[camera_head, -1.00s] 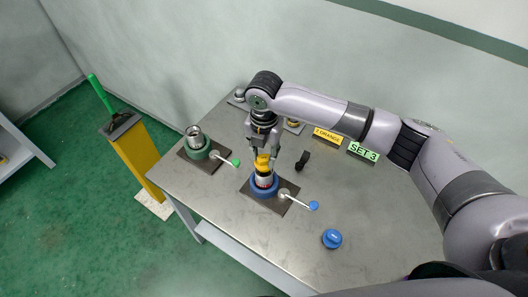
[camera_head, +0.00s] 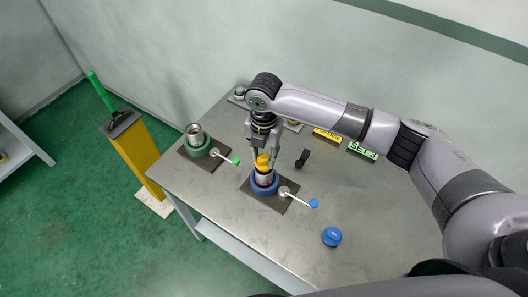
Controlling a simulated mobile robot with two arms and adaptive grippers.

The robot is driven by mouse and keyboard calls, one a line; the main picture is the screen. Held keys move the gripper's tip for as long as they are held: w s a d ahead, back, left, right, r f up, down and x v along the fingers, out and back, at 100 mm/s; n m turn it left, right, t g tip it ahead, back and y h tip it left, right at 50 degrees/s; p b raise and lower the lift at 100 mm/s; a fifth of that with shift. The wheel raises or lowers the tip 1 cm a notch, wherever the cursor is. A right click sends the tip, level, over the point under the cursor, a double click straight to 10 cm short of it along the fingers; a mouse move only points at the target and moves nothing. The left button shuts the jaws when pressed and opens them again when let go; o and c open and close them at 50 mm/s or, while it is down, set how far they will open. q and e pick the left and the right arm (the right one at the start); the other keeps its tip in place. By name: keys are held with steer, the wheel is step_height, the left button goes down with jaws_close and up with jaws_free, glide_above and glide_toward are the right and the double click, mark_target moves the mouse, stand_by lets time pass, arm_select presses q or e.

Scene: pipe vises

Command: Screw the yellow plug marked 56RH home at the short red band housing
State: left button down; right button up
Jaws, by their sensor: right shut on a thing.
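The yellow plug (camera_head: 262,163) sits at the top of the housing (camera_head: 264,179), which stands upright in the blue vise (camera_head: 265,190) on a dark plate. A little red shows on the housing. My right gripper (camera_head: 263,155) points down from above and is shut on the yellow plug. The plug's marking is too small to read, and how deep its thread sits is hidden. My left gripper is not in view.
A green vise (camera_head: 198,152) with a metal housing stands at left. A blue cap (camera_head: 332,237) lies near the front edge. A black object (camera_head: 303,158) and a SET 3 sign (camera_head: 362,150) stand to the right. The tabletop (camera_head: 225,205) has bare room in front.

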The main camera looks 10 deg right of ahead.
steer(key=shift+f, duration=1.15)
stand_by(1.1)
steer(key=o, duration=1.2)
step_height(320, 180, up, 12)
